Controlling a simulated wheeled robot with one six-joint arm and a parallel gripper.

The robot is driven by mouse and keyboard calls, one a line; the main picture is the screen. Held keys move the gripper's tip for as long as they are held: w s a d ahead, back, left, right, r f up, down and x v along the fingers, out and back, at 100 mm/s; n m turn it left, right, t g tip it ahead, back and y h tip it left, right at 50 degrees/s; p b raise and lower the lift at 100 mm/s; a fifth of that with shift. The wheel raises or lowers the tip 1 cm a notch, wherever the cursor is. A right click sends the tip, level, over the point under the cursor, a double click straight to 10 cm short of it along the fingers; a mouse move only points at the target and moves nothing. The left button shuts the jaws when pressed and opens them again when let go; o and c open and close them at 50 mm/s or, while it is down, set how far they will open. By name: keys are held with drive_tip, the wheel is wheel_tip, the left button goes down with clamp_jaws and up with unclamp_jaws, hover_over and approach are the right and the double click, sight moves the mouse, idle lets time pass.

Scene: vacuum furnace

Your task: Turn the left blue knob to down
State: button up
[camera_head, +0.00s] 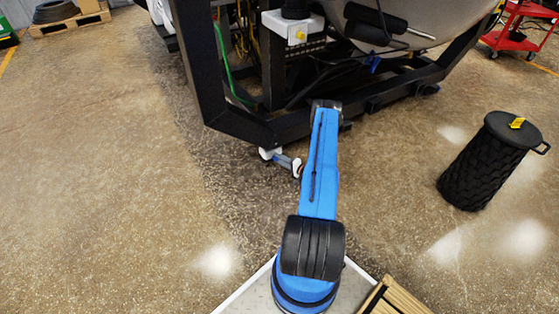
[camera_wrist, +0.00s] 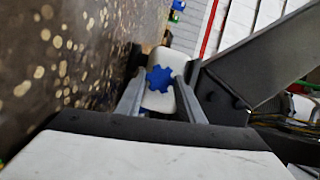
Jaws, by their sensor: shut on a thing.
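A blue star-shaped knob (camera_wrist: 159,80) shows in the wrist view, on the face of a small white housing (camera_wrist: 166,62). My gripper (camera_wrist: 160,88) has one grey finger on each side of the knob and is shut on it. The exact contact at the fingertips is hard to make out.
The furnace's black frame (camera_head: 236,118) stands ahead, and a dark beam (camera_wrist: 255,65) runs close right of the knob. A black bin (camera_head: 483,165) stands at right. A red cart (camera_head: 515,38) is at the far right. The floor at left is clear.

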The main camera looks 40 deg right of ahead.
drive_tip(key=shift+d, duration=0.1)
drive_tip(key=o, duration=1.1)
drive_tip(key=shift+c, duration=0.2)
drive_tip(key=shift+s, duration=0.15)
drive_tip(key=s+d, duration=0.1)
drive_tip(key=s, duration=1)
drive_tip(key=s+d, duration=0.1)
drive_tip(key=s, duration=0.5)
drive_tip(key=shift+d+r, duration=0.3)
drive_tip(key=shift+r, duration=0.1)
